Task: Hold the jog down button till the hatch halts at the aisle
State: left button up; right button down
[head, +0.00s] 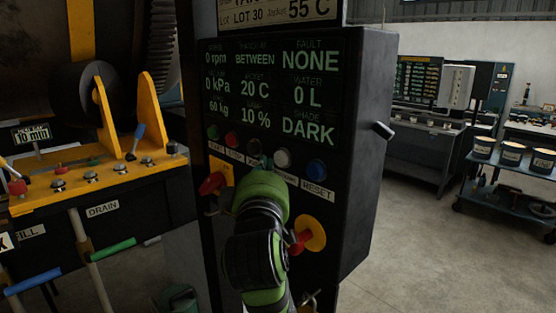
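A black control panel (350,200) carries a row of buttons under its display. From left they are a green button (213,132), a red button (232,139), a dark button (254,146), a white button (282,158) and a blue button (316,168) by the RESET label. My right gripper (262,162) is in front of the row, just below the dark and white buttons. My wrist hides its fingers, the labels there and any contact. The display (255,60) reads BETWEEN. I cannot make out the hatch. My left gripper is not in view.
A red handle on yellow (215,182) and a red-and-yellow switch (310,236) flank my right arm. A yellow valve console (90,180) stands left. A cart with tins (510,190) and a bench (420,145) stand right. Floor between panel and cart is clear.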

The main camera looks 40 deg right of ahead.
jog(key=shift+d, duration=0.1)
dwell(0.5)
jog(key=shift+d, duration=0.35)
jog(key=shift+w+d+p, duration=0.1)
jog(key=shift+d+p, duration=0.3)
dwell(2.0)
jog(key=shift+a, duration=0.15)
dwell(0.6)
jog(key=shift+a, duration=0.7)
jog(key=a, duration=0.3)
jog(key=a+p, duration=0.1)
jog(key=a, duration=0.1)
jog(key=shift+s, duration=0.3)
